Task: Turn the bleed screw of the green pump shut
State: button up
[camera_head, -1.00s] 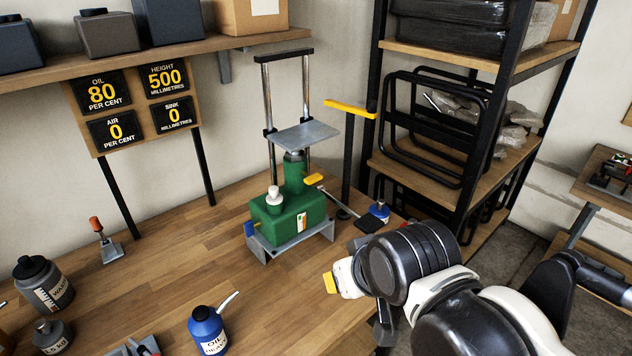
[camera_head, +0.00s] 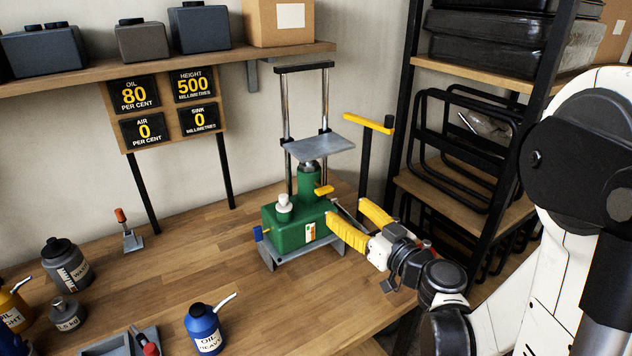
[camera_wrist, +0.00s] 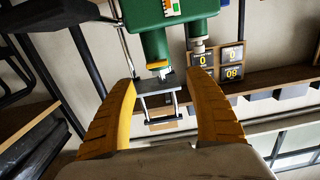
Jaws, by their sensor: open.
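The green pump (camera_head: 293,231) stands on a grey base on the bench, with a white-capped neck (camera_head: 284,203) and an upright ram under a grey plate (camera_head: 320,146). A yellow tab (camera_head: 324,190) sticks out from the ram cylinder; a blue knob (camera_head: 258,233) is at the pump's left end. I cannot tell for sure which is the bleed screw. My gripper (camera_head: 347,210) is open and empty at the pump's right, its near yellow finger overlapping the pump's right end. In the wrist view the green pump (camera_wrist: 172,12) appears upside down beyond my open fingers (camera_wrist: 160,80).
A sign board (camera_head: 167,107) reads oil 80, height 500, air 0, sink 0. A yellow-topped black post (camera_head: 361,124) and a black rack (camera_head: 470,160) stand behind my gripper. A blue oil can (camera_head: 205,328) is in front.

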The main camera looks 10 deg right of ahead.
aim_at(327, 190)
jog(key=x, duration=0.7)
jog(key=b+x, duration=0.1)
jog(key=x, duration=0.2)
jog(key=shift+w+d+r, duration=0.15)
jog(key=shift+w+d, duration=0.05)
jog(key=shift+w, duration=0.2)
jog(key=c, duration=1.2)
